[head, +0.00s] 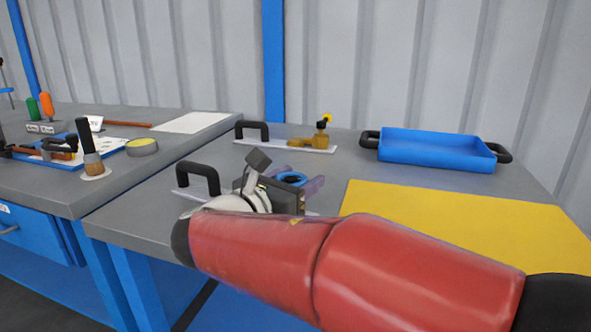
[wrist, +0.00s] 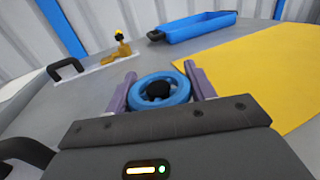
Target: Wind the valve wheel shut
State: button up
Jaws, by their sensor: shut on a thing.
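The blue valve wheel (wrist: 160,101) with a black hub sits between the two purple fingers of my gripper (wrist: 160,72) in the wrist view. A finger lies along each side of its rim, and the gripper is shut on it. In the head view the wheel (head: 291,177) shows small beyond my gripper (head: 297,180), low over the grey bench. My red arm and wrist hide the near side of the wheel and most of its mount. How far the wheel is turned cannot be told.
A plate with a black handle and brass fitting (head: 321,139) stands behind the wheel. A blue tray (head: 437,150) is at back right, a yellow mat (head: 455,212) at right. Another black handle (head: 199,177) rises just left of my gripper. The left bench (head: 170,150) holds tools.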

jog(key=shift+s+d+m+g+h, duration=0.1)
jog(key=shift+m+g+h, duration=0.4)
jog(key=shift+h, duration=0.1)
jog(key=o, duration=1)
jog(key=v, duration=0.8)
